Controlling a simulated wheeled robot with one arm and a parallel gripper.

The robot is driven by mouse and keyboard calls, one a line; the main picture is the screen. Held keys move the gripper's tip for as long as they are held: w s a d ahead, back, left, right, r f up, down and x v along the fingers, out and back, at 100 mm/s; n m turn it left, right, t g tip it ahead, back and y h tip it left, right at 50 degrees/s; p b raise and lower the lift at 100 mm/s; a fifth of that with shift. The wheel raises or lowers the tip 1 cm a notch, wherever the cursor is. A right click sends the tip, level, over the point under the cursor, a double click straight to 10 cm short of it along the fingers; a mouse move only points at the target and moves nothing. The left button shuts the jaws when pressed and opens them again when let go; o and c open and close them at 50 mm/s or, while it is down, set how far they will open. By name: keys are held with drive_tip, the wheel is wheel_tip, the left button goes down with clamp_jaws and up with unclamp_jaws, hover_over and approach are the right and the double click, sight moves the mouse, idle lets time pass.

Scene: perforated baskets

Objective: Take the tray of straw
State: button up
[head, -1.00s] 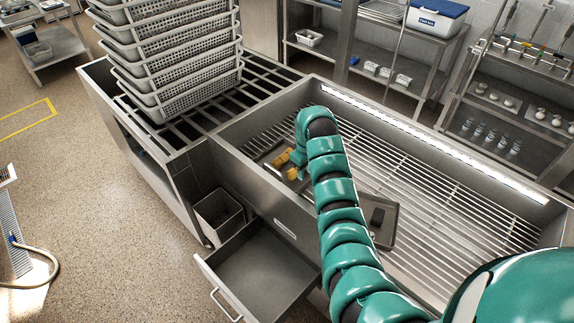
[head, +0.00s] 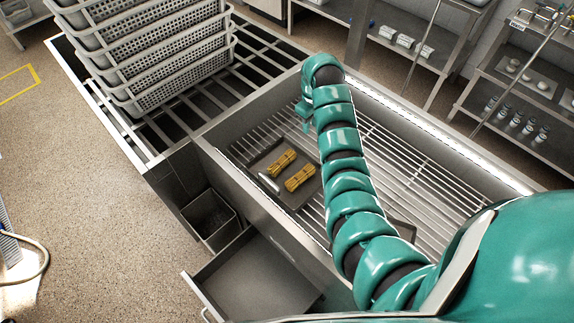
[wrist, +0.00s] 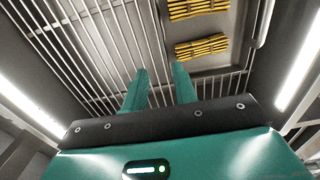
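The tray of straw (head: 286,200) is a flat dark grey tray lying on the bar rack in the sink-like basin. It holds two yellow-brown straw bundles (head: 283,162) and a small white cylinder (head: 268,182). In the wrist view the tray (wrist: 218,24) shows at the top right, with a straw bundle (wrist: 201,46) near its edge. My gripper (head: 306,116) is above the basin's far side, beyond the tray and apart from it. In the wrist view my gripper (wrist: 160,78) has its two fingers apart, with only rack bars seen between them.
Stacked perforated baskets (head: 150,60) stand on a slatted counter at the left. An open drawer (head: 255,275) sticks out in front of the basin (head: 240,190). A second tray (head: 404,230) is mostly hidden behind my arm. Shelves (head: 520,95) stand behind.

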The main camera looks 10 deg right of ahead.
drive_tip(key=shift+s+f+b, duration=0.15)
drive_tip(key=shift+f+b, duration=1.4)
drive_tip(key=shift+f, duration=4.15)
drive_tip(key=shift+s+a+f+p, duration=0.1)
drive_tip(key=shift+f+p, duration=0.4)
drive_tip(key=shift+f, duration=0.2)
drive_tip(key=shift+s+a+f+p, duration=0.1)
drive_tip(key=shift+f+p, duration=0.4)
drive_tip(key=shift+f, duration=0.2)
drive_tip(key=shift+w+f, duration=0.1)
drive_tip(key=shift+f, duration=1.1)
drive_tip(key=shift+c, duration=0.5)
clamp_jaws()
